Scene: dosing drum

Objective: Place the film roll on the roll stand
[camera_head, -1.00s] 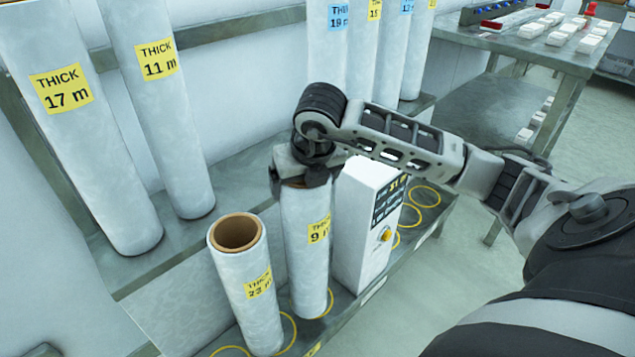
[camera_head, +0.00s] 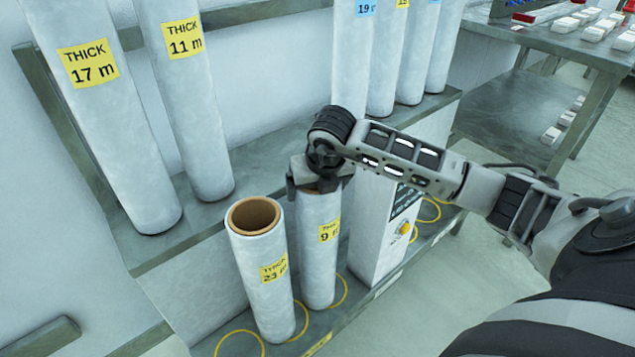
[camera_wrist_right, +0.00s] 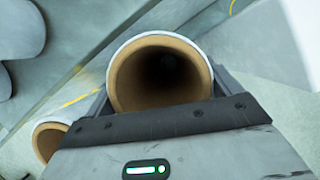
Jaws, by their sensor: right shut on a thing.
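The film roll with the yellow label "THICK 9 m" (camera_head: 318,262) stands upright at the low stand (camera_head: 345,322) with yellow rings. My right gripper (camera_head: 318,183) is shut on its top rim from above. In the right wrist view the roll's open brown core (camera_wrist_right: 160,78) sits between the fingers. Another film roll, "THICK 23 m" (camera_head: 262,285), stands just left of it on the stand. Whether the held roll's bottom touches the stand is hard to tell. My left gripper is not in view.
A white box with a yellow button (camera_head: 378,235) stands right of the held roll. Empty yellow rings (camera_head: 428,212) lie beyond it. Tall rolls "THICK 17 m" (camera_head: 105,130) and "THICK 11 m" (camera_head: 188,110) stand on the back shelf. A metal table (camera_head: 560,55) is at the upper right.

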